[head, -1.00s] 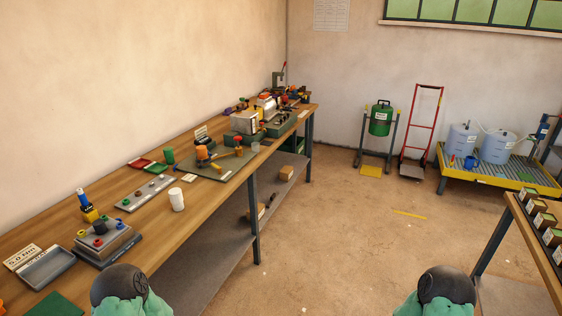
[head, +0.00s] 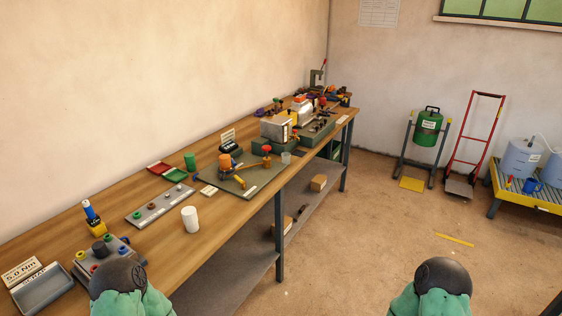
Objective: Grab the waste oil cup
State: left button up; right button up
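No cup carries a label I can read, so I cannot tell which is the waste oil cup. A white cup (head: 190,219) stands upright near the front edge of the long wooden workbench (head: 165,258). A small greyish clear cup (head: 286,157) stands further along the bench, by the edge of a grey-green plate. A green cup (head: 190,161) stands toward the wall. A blue mug (head: 532,186) is on the yellow-rimmed pallet at the far right. Only upper parts of my two arms show at the bottom edge; neither gripper is in view.
The bench holds a scrap tray (head: 46,288), a sensor plate (head: 160,205) and machines (head: 300,125) at its far end. A green canister (head: 428,127) on a stand, a red hand truck (head: 475,145) and a yellow pallet (head: 495,190) line the back.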

aim_at(286, 159)
jog(key=i+l+u, duration=0.1)
jog(key=u, duration=0.35)
jog(key=i+l+u, duration=0.1)
jog(key=u, duration=0.4)
jog(key=l+u, duration=0.2)
jog(key=u, duration=0.25)
jog(key=i+l+u, duration=0.1)
jog(key=l+u, duration=0.25)
jog(key=l, duration=0.6)
jog(key=l+u, duration=0.3)
jog(key=l, duration=0.6)
jog(key=k+l+u, duration=0.1)
jog(key=l+u, duration=0.25)
jog(key=l, duration=0.6)
